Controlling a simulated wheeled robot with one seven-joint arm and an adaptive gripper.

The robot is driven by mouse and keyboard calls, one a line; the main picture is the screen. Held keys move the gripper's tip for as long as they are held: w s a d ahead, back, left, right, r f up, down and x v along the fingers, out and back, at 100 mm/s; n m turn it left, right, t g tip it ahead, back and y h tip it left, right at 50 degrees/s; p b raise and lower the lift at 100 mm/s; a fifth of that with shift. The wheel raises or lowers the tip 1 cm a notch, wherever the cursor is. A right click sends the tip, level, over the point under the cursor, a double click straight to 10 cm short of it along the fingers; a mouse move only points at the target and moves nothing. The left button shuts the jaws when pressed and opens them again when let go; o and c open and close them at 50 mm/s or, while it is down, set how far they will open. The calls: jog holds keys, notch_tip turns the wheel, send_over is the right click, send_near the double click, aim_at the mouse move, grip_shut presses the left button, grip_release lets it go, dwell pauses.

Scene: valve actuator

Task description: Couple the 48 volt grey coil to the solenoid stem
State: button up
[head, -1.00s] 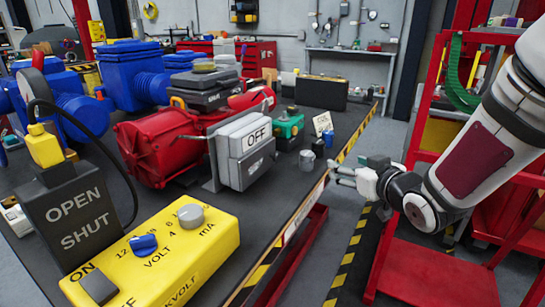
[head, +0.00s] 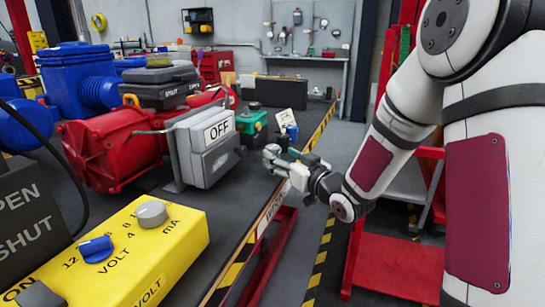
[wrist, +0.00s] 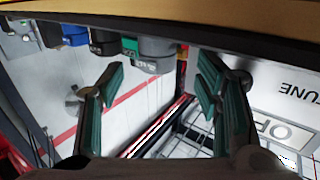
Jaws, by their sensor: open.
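My gripper (head: 285,168) is open at the bench's right edge, beside the grey OFF box. In the wrist view its two green-padded fingers (wrist: 160,85) stand apart with nothing between them. A grey cylindrical coil (wrist: 153,55) with a small label shows beyond the fingertips, roughly between them; its label is too small to read. In the head view my gripper hides most or all of it. A green housing (head: 252,127) stands on the bench behind my gripper, and I cannot make out the solenoid stem for certain.
A blue part (head: 291,131) stands near a small card (head: 290,117) behind my gripper. The OFF box (head: 207,146) and red motor (head: 113,145) stand to its left. A yellow meter (head: 150,235) is in front. The aisle right of the bench holds a red cart (head: 395,265).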

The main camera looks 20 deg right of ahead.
aim_at(277, 151)
jog(key=shift+b+x, duration=0.55)
jog(key=shift+x, duration=2.15)
jog(key=shift+d+r, duration=0.15)
jog(key=shift+r, duration=0.05)
jog(key=shift+c, duration=0.5)
jog(key=c, duration=1.3)
